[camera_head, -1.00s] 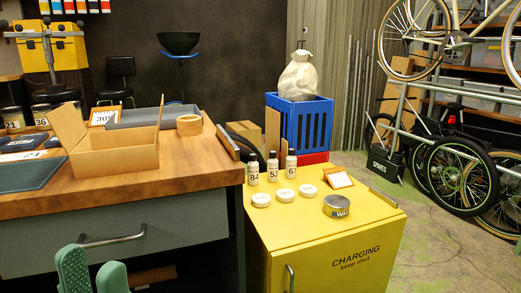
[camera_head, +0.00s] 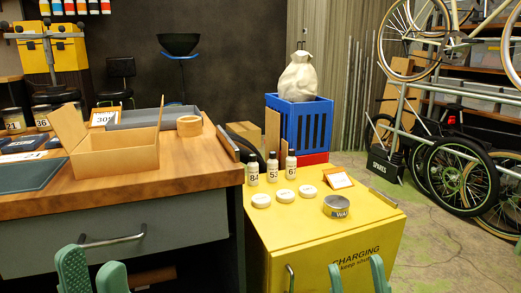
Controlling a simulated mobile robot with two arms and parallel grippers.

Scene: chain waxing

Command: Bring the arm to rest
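My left gripper (camera_head: 92,275) shows at the bottom left, in front of the grey drawer of the wooden bench. Its two green fingertips stand a little apart, with nothing seen between them. My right gripper (camera_head: 358,275) shows at the bottom, in front of the yellow charging cabinet (camera_head: 300,258). Its green fingertips are well apart and nothing is seen between them. The rest of both arms is out of view.
The wooden bench (camera_head: 200,165) holds an open cardboard box (camera_head: 115,155) and a tape roll (camera_head: 189,125). On the yellow cabinet stand several numbered bottles (camera_head: 272,167), white round lids (camera_head: 284,196), a wax tin (camera_head: 337,206) and a small framed card (camera_head: 338,180). Bicycles stand at right.

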